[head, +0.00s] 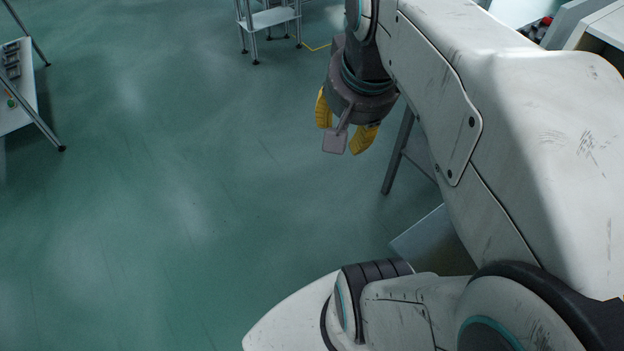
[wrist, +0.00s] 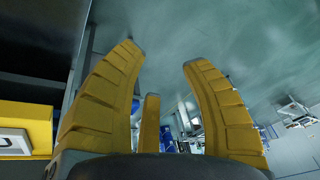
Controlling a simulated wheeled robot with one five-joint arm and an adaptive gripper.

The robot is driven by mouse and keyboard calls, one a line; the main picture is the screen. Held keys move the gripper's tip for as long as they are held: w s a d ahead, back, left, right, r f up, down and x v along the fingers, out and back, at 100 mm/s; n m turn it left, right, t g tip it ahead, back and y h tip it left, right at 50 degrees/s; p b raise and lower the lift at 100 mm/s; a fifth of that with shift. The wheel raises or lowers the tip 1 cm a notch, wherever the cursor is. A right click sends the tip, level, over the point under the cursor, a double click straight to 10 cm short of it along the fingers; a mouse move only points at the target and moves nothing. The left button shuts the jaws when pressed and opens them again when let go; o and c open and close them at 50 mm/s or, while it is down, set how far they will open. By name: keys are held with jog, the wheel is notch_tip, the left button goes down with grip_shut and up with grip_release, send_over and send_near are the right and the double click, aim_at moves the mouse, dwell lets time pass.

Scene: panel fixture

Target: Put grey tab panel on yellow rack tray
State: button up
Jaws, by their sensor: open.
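My gripper (head: 340,138) hangs over the green floor in the head view, with its yellow fingers spread. In the wrist view my gripper (wrist: 162,55) is open, with nothing between its fingertips. A yellow block-like thing (wrist: 38,118) with a white label stands at the left edge of the wrist view; I cannot tell whether it belongs to the yellow rack tray. I cannot make out the grey tab panel in either view.
A small metal stand (head: 270,18) is at the top, near a yellow floor line (head: 317,47). A table (head: 17,112) with controls stands at left. A grey leg (head: 397,155) stands right of my gripper. Open floor fills the middle left.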

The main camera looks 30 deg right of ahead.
jog(key=s+a+f+n+t+y, duration=0.1)
jog(key=s+a+f+n, duration=0.3)
jog(key=a+f+n, duration=0.2)
jog(key=shift+a+f+n, duration=0.35)
jog(key=shift+a+n, duration=0.65)
jog(key=shift+a, duration=0.2)
notch_tip(320, 180, down, 3)
jog(key=shift+r+b, duration=0.15)
jog(key=shift+b, duration=1.05)
